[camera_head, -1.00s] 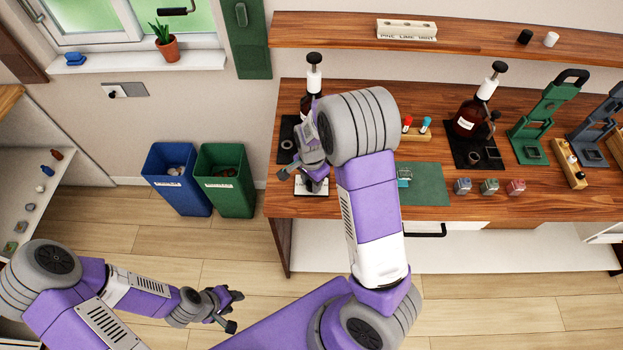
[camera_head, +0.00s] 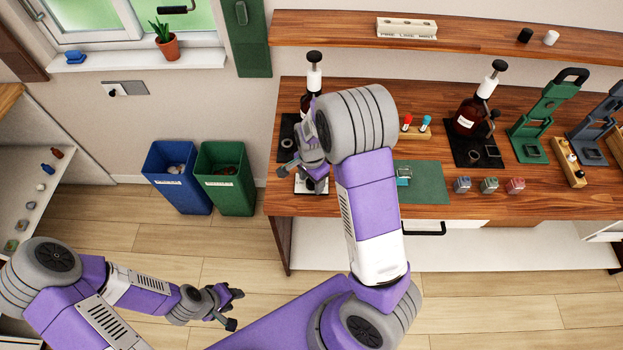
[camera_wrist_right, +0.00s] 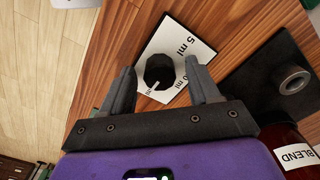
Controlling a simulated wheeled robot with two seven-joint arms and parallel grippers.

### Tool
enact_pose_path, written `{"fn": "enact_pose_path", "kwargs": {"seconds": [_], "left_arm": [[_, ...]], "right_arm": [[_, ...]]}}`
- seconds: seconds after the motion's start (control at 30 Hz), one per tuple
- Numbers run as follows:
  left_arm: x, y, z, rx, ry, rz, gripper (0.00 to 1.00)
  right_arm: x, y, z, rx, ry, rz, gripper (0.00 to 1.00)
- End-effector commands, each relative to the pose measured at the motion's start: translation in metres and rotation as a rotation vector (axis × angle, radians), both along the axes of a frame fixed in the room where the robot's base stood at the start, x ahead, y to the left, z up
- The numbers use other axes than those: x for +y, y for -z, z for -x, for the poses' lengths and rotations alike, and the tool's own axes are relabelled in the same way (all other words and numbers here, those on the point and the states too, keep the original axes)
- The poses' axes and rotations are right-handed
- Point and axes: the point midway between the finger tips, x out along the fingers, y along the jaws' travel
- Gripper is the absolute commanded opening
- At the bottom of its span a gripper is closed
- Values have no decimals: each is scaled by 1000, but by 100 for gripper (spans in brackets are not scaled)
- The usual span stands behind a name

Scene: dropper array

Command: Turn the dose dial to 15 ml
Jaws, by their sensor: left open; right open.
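The dose dial (camera_wrist_right: 159,72) is a black knob on a white plate (camera_wrist_right: 173,42) on the wooden worktop. A "5 ml" label is readable at the plate's upper right; other markings are partly hidden or too small to read. A small light mark shows at the knob's lower left. My right gripper (camera_wrist_right: 162,82) is open, with a finger on either side of the knob in the wrist view; I see no clear contact. In the head view my right gripper (camera_head: 303,178) is over the plate and largely hides the dial. My left gripper (camera_head: 232,308) is open and empty above the floor.
A black stand (camera_wrist_right: 280,75) and a brown "BLEND" bottle (camera_wrist_right: 291,137) are close to the right of the dial. A green mat (camera_head: 428,184) and several small cubes lie further right on the worktop. Two bins (camera_head: 225,180) stand on the floor at left.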

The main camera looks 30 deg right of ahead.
Motion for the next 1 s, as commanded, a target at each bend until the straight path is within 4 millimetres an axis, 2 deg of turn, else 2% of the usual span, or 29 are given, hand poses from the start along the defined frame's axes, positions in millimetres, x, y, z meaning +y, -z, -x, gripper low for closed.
{"fn": "enact_pose_path", "kwargs": {"seconds": [0.17,0.4,0.6,1.0], "left_arm": [[0,-2,0,0,0,0,43],[0,-11,0,0,0,0,43],[0,-14,0,0,0,0,43],[0,-14,0,0,0,0,43]], "right_arm": [[0,-9,0,-2,-1,1,61],[0,-50,-1,-4,-1,-1,61],[0,-73,0,-2,-1,1,61],[0,-76,0,0,1,0,61]]}}
